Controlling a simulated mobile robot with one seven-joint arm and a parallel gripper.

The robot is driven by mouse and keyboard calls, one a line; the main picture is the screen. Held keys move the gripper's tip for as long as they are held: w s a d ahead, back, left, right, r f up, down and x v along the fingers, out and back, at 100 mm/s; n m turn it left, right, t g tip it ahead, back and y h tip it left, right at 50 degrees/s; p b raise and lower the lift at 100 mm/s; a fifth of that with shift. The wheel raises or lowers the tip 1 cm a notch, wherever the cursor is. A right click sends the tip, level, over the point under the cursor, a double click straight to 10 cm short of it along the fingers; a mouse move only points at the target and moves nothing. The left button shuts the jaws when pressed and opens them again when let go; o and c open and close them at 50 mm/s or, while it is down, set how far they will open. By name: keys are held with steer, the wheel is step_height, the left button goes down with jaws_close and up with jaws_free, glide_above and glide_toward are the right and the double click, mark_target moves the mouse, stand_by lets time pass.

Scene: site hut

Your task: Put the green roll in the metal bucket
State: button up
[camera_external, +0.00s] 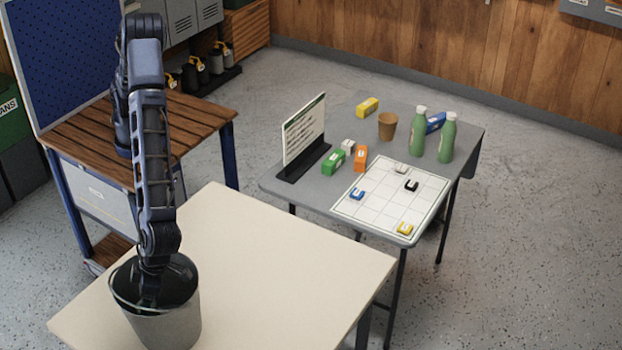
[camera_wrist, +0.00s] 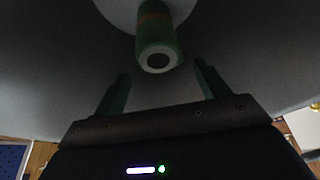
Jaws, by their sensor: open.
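The metal bucket (camera_external: 170,328) stands on the near corner of the cream table, its rim open upward. My gripper (camera_external: 150,298) reaches down inside it, and the bucket wall partly hides it. In the wrist view my gripper (camera_wrist: 161,72) has its two fingers spread apart. The green roll (camera_wrist: 156,40), with an orange band and a dark hole in its pale end, lies just beyond the fingertips, inside the dark bucket. No finger visibly grips the roll. The roll cannot be made out clearly in the external view.
The cream table (camera_external: 270,255) is otherwise clear. A grey table (camera_external: 300,190) to the right holds green bottles (camera_external: 446,138), a brown cup (camera_external: 387,126), small boxes, a sign (camera_external: 303,130) and a white grid board (camera_external: 385,215). A wooden bench (camera_external: 190,130) stands behind my arm.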

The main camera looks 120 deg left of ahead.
step_height(320, 180, up, 3)
steer(key=shift+f, duration=0.1)
steer(key=shift+a+r, duration=0.2)
steer(key=shift+r, duration=0.1)
steer(key=s+a+r+n+t, duration=0.15)
steer(key=a+r+n, duration=0.25)
steer(key=a+r, duration=0.45)
steer(key=s+a+r+n+t+y, duration=0.15)
steer(key=a+r+n, duration=0.25)
steer(key=a+r, duration=0.5)
steer(key=s+a+r+n+t, duration=0.1)
steer(key=s+a+r+n, duration=0.2)
steer(key=a+r, duration=0.6)
steer(key=s+a+r+n+t+y, duration=0.1)
steer(key=s+a+n+t, duration=0.1)
steer(key=s+a+n, duration=0.6)
steer(key=s+a+r+n+t, duration=0.1)
steer(key=s+a+n, duration=0.7)
steer(key=s+a, duration=1)
steer(key=shift+s+r+t+y, duration=0.25)
steer(key=shift+r+t+y, duration=0.15)
steer(key=shift+r, duration=0.1)
